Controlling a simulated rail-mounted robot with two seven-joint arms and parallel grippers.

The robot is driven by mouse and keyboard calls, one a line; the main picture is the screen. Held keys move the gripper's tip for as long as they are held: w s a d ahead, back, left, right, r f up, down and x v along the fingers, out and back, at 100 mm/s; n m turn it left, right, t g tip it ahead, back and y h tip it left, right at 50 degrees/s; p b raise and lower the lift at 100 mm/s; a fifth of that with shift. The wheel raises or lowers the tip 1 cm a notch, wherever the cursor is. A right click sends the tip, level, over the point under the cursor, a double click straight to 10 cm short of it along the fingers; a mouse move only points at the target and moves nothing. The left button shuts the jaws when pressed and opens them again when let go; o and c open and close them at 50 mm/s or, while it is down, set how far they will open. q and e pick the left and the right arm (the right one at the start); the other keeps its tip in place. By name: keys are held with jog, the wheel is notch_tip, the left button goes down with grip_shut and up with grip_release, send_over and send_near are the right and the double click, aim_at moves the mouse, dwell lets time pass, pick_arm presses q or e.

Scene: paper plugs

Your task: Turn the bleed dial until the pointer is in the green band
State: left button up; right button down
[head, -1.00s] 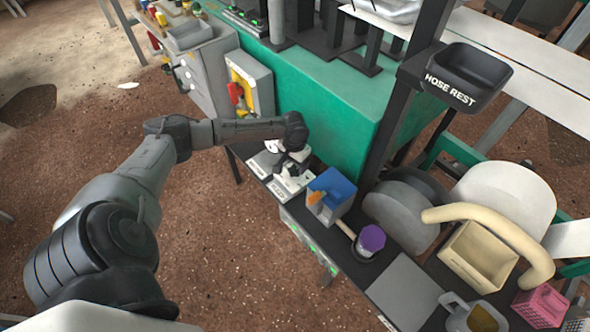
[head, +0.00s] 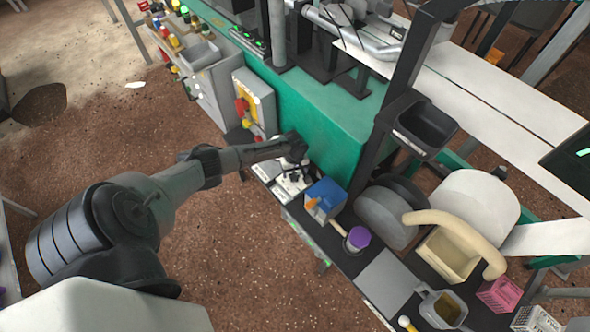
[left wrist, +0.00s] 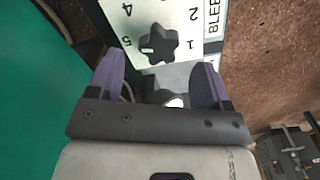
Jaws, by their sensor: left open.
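The bleed dial (left wrist: 160,43) is a black lobed knob on a white plate (left wrist: 190,18) with numbers around it and part of a "BLEED" label, in the left wrist view. I see no green band there, and I cannot read the pointer clearly. My left gripper (left wrist: 158,66) is open, its two purple-grey fingers apart, with the dial just beyond the fingertips and roughly between them. It is not gripping the dial. In the head view my left gripper (head: 294,160) is over the white plates at the bench end and hides the dial. My right gripper is not in view.
A blue box (head: 325,193) with an orange part and a purple-topped item (head: 357,238) stand close by on the dark bench. A green machine body (head: 320,125) rises behind the gripper. A cream bin (head: 446,253) and pink basket (head: 498,294) are further right.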

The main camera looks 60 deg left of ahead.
aim_at(294, 175)
pick_arm(q)
jog(key=shift+r+n, duration=0.1)
jog(key=shift+n, duration=0.3)
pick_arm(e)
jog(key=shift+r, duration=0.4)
pick_arm(q)
jog(key=shift+p, duration=0.4)
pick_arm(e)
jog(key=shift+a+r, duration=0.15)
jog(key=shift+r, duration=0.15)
pick_arm(q)
jog(key=shift+f, duration=0.3)
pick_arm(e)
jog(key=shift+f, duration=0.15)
pick_arm(q)
jog(key=shift+f+b, duration=0.85)
jog(key=shift+f, duration=0.3)
jog(key=shift+f+b, duration=0.4)
jog(key=shift+f, duration=0.25)
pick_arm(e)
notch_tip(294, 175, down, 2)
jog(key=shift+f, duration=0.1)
